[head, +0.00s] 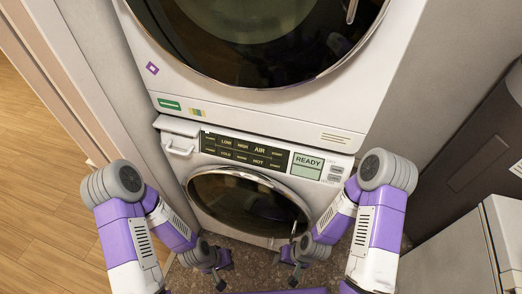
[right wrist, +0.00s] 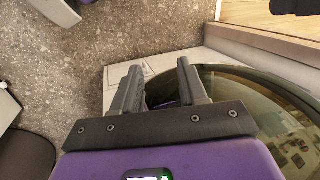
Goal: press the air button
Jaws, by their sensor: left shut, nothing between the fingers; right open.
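The air button (head: 260,149) is a dark key with a light label in the upper row of the black control panel (head: 275,160) on the lower washer. My left gripper (head: 221,283) is low in the head view, below and left of the round door, shut and empty, apart from the panel. My right gripper (head: 294,276) is low and right of it, also below the panel. In the right wrist view my right gripper (right wrist: 160,75) has its two fingers apart with nothing between them, near the washer's round door. The air button is not visible in the right wrist view.
The lower washer (head: 310,200) has a dark round door (head: 250,205) and a READY display (head: 308,161) right of the buttons. The upper machine (head: 270,115) stands directly above. A wall is at left, and a white cabinet (head: 450,250) at right.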

